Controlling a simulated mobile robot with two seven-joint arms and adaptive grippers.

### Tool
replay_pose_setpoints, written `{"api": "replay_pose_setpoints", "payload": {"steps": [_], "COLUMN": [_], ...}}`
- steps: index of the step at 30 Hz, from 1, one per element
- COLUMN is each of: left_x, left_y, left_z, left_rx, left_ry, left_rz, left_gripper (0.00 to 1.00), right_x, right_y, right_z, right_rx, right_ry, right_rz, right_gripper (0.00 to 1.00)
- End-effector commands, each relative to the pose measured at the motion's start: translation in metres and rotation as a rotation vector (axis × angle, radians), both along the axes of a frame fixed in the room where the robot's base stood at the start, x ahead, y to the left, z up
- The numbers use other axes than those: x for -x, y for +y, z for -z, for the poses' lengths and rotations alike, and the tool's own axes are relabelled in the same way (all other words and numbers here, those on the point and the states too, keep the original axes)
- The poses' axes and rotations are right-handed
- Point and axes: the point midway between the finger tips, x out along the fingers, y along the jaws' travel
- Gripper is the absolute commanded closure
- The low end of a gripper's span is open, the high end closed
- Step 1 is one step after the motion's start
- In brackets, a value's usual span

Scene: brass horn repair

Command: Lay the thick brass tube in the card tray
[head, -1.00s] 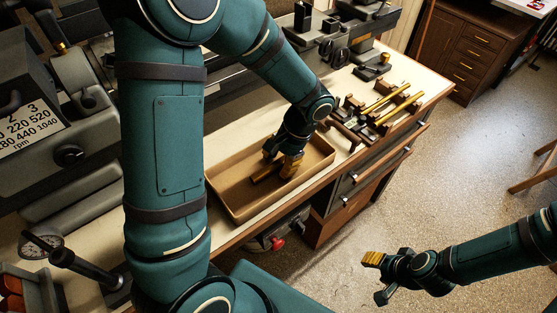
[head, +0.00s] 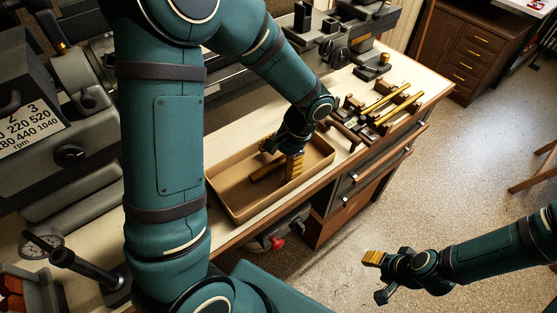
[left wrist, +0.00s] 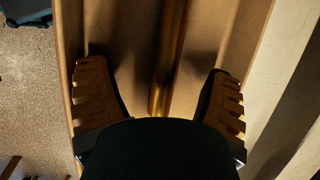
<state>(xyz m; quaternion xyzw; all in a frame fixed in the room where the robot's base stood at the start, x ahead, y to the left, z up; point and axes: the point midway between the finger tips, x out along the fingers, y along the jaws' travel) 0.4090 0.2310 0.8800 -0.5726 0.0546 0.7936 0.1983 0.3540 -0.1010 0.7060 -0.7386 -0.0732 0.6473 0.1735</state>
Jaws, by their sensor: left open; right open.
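The thick brass tube (head: 264,173) lies in the card tray (head: 237,215), a brown open box on the bench. The left wrist view also shows the tube (left wrist: 169,60) running lengthwise along the tray floor (left wrist: 130,40). My left gripper (head: 281,160) is over the tray with its fingers spread. In the left wrist view its fingers (left wrist: 161,95) stand apart on both sides of the tube, with gaps to it. My right gripper (head: 377,277) is open and empty, out over the floor.
A rack (head: 348,128) with other brass tubes (head: 383,98) stands on the bench right of the tray. A lathe (head: 65,150) is at the left and back. The floor at right is mostly clear.

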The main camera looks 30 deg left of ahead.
Motion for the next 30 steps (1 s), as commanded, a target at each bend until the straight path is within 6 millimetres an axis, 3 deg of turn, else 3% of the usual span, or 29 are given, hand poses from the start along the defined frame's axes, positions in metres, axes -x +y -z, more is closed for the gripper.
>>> {"api": "replay_pose_setpoints", "payload": {"steps": [30], "left_x": [0.0], "left_y": [0.0], "left_z": [-0.058], "left_rx": [0.0], "left_ry": [-0.001], "left_rz": [0.0], "left_gripper": [0.2], "right_x": [0.009], "right_y": [0.001], "right_z": [-0.048], "right_rx": [-0.004], "right_ry": [0.021], "right_rz": [-0.005], "right_gripper": [0.53]}}
